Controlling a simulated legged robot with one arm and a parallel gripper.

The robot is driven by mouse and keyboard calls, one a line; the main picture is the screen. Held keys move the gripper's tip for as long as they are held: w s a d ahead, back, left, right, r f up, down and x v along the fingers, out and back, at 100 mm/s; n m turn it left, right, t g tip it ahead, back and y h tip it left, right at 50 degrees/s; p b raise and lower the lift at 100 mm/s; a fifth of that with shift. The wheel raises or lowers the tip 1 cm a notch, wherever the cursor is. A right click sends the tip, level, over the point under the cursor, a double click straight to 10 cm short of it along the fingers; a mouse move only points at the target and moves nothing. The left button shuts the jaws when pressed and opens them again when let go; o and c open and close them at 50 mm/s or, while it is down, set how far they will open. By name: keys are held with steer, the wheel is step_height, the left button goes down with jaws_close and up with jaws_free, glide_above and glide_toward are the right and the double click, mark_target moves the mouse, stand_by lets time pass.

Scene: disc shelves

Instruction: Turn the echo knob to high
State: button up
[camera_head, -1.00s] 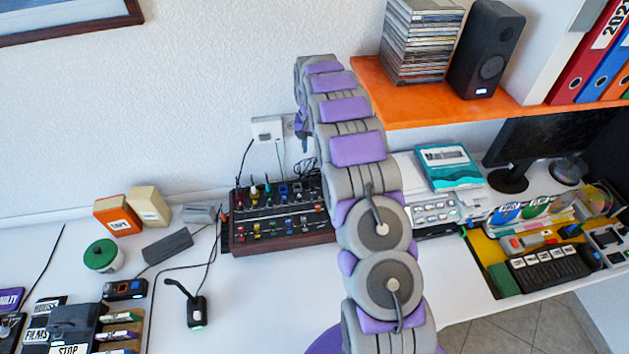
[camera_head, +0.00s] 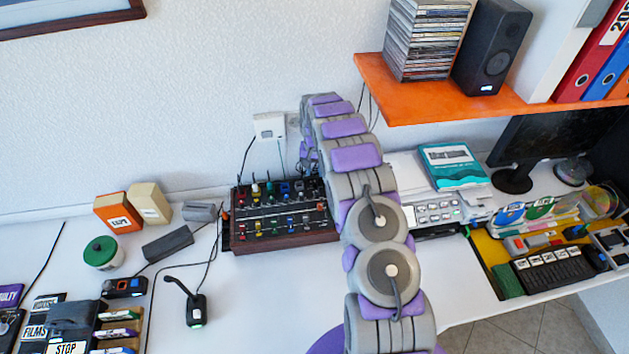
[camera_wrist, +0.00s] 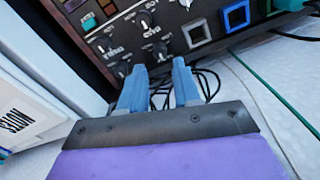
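The mixer (camera_head: 285,238), a dark panel with a wooden edge and rows of coloured knobs, stands on the white desk against the wall. In the wrist view its dark panel (camera_wrist: 205,14) fills the upper part, tilted, with several black knobs carrying white labels. The labels are too small and turned to read surely, so I cannot tell which knob is echo. My gripper (camera_wrist: 158,68) shows two blue-grey fingers apart with nothing between them, by the panel's lower edge close to the small knobs. In the head view my arm hides the mixer's right end and most of the gripper.
A wall socket (camera_head: 269,128) with cables is behind the mixer. The orange shelf (camera_head: 430,100) overhangs at right, close to my arm. A white device (camera_head: 437,213) and a teal box (camera_head: 453,165) stand right of the mixer. A microphone (camera_head: 190,300) stands in front at left.

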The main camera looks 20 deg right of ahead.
mark_target(315, 181)
step_height(315, 181, down, 6)
steer(key=shift+r+b, duration=0.2)
steer(key=shift+b, duration=0.1)
steer(key=shift+c, duration=0.3)
jaws_close()
